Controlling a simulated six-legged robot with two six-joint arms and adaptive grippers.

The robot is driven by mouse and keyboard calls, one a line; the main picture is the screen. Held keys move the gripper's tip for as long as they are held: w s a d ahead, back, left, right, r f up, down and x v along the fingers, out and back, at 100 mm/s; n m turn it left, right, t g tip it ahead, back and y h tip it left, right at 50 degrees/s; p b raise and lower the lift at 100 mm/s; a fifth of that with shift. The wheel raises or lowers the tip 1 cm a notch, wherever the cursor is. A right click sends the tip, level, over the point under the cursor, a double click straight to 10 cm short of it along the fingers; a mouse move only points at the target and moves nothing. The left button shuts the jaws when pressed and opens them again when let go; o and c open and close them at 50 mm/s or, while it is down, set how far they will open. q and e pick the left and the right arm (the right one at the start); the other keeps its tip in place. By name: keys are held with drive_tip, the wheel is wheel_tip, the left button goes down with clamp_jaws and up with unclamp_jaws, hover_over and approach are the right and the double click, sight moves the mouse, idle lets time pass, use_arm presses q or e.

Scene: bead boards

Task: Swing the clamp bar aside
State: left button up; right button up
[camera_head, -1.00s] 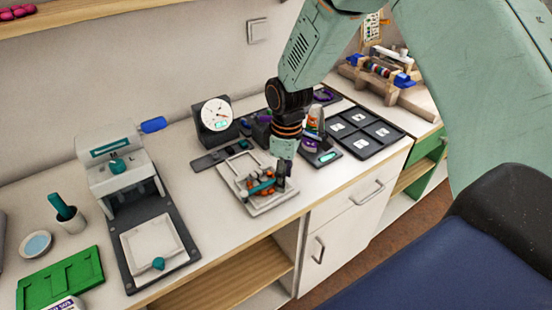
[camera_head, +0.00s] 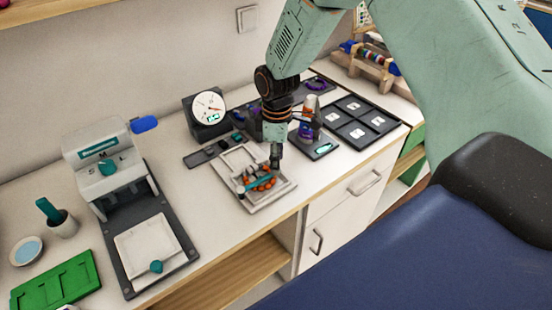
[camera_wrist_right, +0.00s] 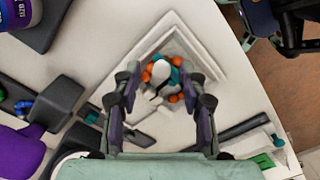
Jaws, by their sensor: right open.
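A white square board (camera_head: 246,158) with raised edges lies on the counter, with orange beads (camera_head: 266,184) inside it. A teal bar (camera_head: 254,185), which looks like the clamp bar, lies across the beads. My right gripper (camera_head: 275,163) points down just above the board's right part. In the right wrist view the open, empty fingers of the right gripper (camera_wrist_right: 165,85) straddle the board's middle from above. There a white rounded piece (camera_wrist_right: 161,70) with a teal part (camera_wrist_right: 177,66) beside it shows among orange beads (camera_wrist_right: 147,72). Whether the fingers touch anything is unclear.
A dial gauge (camera_head: 207,108) stands behind the board, and a grey-white press (camera_head: 105,168) on a dark base stands left. A black compartment tray (camera_head: 378,113) and a bottle (camera_head: 309,112) are to the right. Bare counter lies between press and board.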

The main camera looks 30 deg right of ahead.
drive_tip(key=shift+f, duration=0.2)
drive_tip(key=shift+s+a+r, duration=0.15)
drive_tip(key=c, duration=0.5)
clamp_jaws()
drive_tip(key=shift+w, duration=0.2)
